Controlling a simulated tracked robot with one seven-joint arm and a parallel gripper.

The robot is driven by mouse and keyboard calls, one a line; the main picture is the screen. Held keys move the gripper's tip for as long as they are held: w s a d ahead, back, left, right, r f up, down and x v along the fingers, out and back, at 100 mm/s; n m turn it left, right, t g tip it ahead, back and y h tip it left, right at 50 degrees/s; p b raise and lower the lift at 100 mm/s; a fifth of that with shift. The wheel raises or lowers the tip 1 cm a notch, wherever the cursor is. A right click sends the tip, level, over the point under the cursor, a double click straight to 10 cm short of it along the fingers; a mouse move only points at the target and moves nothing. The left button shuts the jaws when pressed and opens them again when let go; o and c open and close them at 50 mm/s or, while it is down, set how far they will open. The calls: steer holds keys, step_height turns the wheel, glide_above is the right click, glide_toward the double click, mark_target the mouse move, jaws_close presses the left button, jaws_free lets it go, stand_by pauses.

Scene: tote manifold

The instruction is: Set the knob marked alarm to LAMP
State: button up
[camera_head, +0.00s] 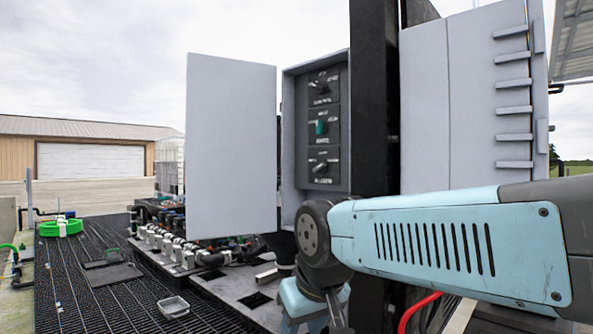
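An open grey cabinet (301,72) stands at the middle of the head view. Its dark panel carries three knobs in a column: a black top knob (320,87), a teal middle knob (320,127) and a dark bottom knob (320,168) whose handle looks slanted. White lettering surrounds each knob, but it is too small to read, so I cannot tell which is marked alarm or where LAMP is. My arm reaches in from the right, its wrist low in front of the cabinet. My gripper's fingers do not show; the wrist runs down to the bottom edge of the view.
The cabinet door (231,145) stands open to the left. A black post (374,100) and a taller grey cabinet (470,110) stand to the right. Below left are pipes and valves (180,245), a small grey tray (173,307) and dark grating (110,300). The space before the knobs looks clear.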

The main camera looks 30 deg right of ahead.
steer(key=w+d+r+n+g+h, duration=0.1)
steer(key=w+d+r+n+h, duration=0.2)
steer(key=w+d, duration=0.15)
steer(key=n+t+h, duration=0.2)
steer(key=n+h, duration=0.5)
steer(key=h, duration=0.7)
glide_toward(318, 168)
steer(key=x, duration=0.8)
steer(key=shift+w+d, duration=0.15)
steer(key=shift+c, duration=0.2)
